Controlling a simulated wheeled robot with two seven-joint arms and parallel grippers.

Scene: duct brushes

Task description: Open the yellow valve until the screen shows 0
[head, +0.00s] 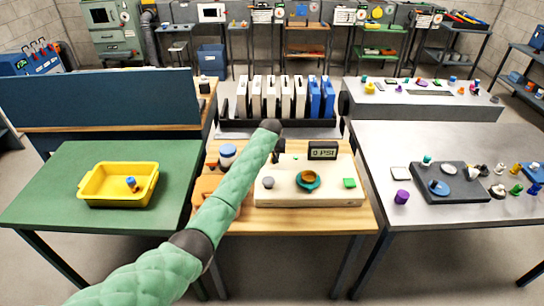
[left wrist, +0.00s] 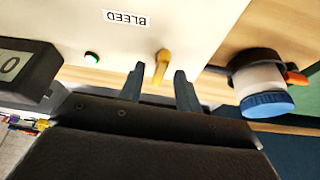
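My left gripper (left wrist: 160,86) is open, with one dark finger on each side of the lever's end and gaps visible between. In the head view my green-sleeved left arm hides the valve, and the gripper (head: 277,152) shows only as a dark bit behind it. The screen (head: 323,151) on the cream unit (head: 310,194) reads 0 PSI; part of it shows a 0 in the left wrist view (left wrist: 14,68). My right gripper is not in view.
A white jar with a blue lid (left wrist: 264,92) stands beside the panel, close to the gripper. The unit also carries a teal-and-brown knob (head: 308,179) and a green button (head: 349,183). A yellow bin (head: 92,192) sits on the green table at left.

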